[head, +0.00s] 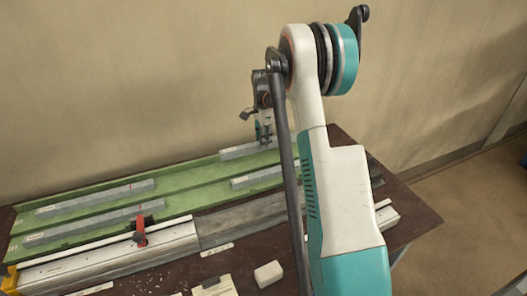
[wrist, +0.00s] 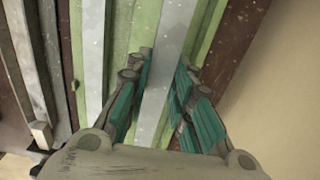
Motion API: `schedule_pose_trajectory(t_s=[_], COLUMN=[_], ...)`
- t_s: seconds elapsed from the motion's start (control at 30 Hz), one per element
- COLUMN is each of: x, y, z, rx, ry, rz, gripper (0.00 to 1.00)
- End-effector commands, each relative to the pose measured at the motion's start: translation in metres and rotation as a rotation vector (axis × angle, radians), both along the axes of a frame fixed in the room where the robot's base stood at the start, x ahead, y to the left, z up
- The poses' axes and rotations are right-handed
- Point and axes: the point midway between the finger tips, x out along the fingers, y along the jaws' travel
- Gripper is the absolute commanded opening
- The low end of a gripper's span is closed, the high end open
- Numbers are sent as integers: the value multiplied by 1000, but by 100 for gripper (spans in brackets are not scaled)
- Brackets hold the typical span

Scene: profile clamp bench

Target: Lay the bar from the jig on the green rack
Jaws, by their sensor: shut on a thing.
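My gripper (head: 264,138) is at the far side of the bench, partly hidden behind my arm in the head view. In the wrist view its teal-padded fingers (wrist: 161,100) are shut on a grey bar (wrist: 158,84), which also shows in the head view (head: 238,152). The held bar runs along the far strip of the green rack (head: 186,183), at or just above it; I cannot tell whether it touches. The jig (head: 160,246), a long pale rail with a red clamp (head: 140,231), lies along the near side of the rack.
Other grey bars lie on the rack: one at the left (head: 95,198), one nearer the jig (head: 90,224) and one at the right (head: 256,177). A small pale block (head: 268,274) sits on the brown bench top (head: 180,275). The wall stands close behind the rack.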

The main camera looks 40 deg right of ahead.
Motion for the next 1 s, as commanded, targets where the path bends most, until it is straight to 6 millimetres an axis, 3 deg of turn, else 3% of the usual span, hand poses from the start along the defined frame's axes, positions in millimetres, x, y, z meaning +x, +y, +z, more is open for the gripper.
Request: schedule_pose_trajectory(t_s=[0.17,0.4,0.8,0.83,0.9,1.0], x=[0,0,0,0,0,0], y=[0,0,0,0,0,0], z=[-12,-43,-48,-47,-47,-47], rx=[0,0,0,0,0,0], ry=[0,0,0,0,0,0], rz=[0,0,0,0,0,0], gripper=[0,0,0,28,41,41])
